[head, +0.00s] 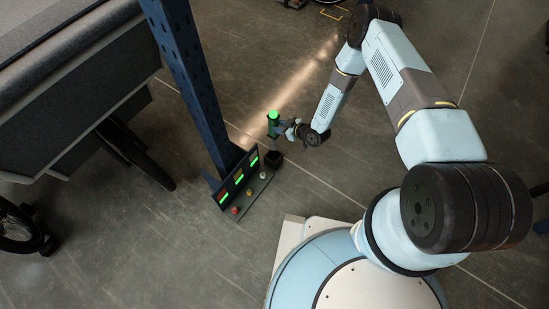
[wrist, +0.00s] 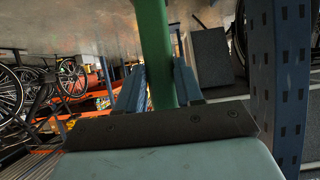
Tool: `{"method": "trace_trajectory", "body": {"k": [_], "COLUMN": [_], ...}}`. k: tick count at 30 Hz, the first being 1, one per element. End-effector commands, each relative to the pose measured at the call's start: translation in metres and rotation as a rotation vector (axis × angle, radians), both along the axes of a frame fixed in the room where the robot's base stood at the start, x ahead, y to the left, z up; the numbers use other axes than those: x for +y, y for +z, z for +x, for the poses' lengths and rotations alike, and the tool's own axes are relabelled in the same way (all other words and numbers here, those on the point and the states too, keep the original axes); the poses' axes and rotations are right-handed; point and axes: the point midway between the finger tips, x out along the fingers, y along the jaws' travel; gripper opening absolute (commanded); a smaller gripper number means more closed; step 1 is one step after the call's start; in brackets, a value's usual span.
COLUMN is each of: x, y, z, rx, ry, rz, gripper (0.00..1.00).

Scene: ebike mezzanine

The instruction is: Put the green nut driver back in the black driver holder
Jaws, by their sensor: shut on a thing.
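The green nut driver (head: 273,124) is upright in my gripper (head: 281,128), with its bright green top uppermost. In the wrist view, its green handle (wrist: 154,45) stands between the two blue fingers of my gripper (wrist: 159,83), which are shut on it. A small black box-like thing, which looks like the driver holder (head: 273,159), is just below the driver in the head view. The driver appears above the holder and apart from it. The driver's lower end is too small to make out. I cannot clearly see the holder in the wrist view.
A dark panel (head: 229,198) with several green displays and small coloured knobs stands left of the holder. A blue perforated post (head: 190,75) rises close to it; it also shows in the wrist view (wrist: 279,80). A grey bench (head: 70,70) and bike wheels are at left.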

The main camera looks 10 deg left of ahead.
Motion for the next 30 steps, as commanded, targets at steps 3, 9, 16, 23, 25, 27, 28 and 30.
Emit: {"method": "trace_trajectory", "body": {"k": [3, 9, 16, 23, 25, 27, 28, 30], "x": [0.001, 0.000, 0.001, 0.000, 0.000, 0.001, 0.001, 0.001], "y": [-0.015, -0.050, -0.089, -0.124, -0.130, -0.135, -0.136, -0.138], "z": [-0.001, -0.001, -0.001, 0.000, 0.000, 0.000, 0.000, 0.000], "rx": [-0.001, 0.000, -0.001, -0.002, -0.001, -0.002, -0.002, -0.001], "ry": [0.001, 0.001, 0.001, 0.000, 0.000, 0.000, 0.000, 0.000], "rz": [0.001, 0.000, 0.001, 0.001, 0.001, 0.002, 0.002, 0.002], "gripper": [0.00, 0.00, 0.00, 0.00, 0.00, 0.00, 0.00, 0.00]}}
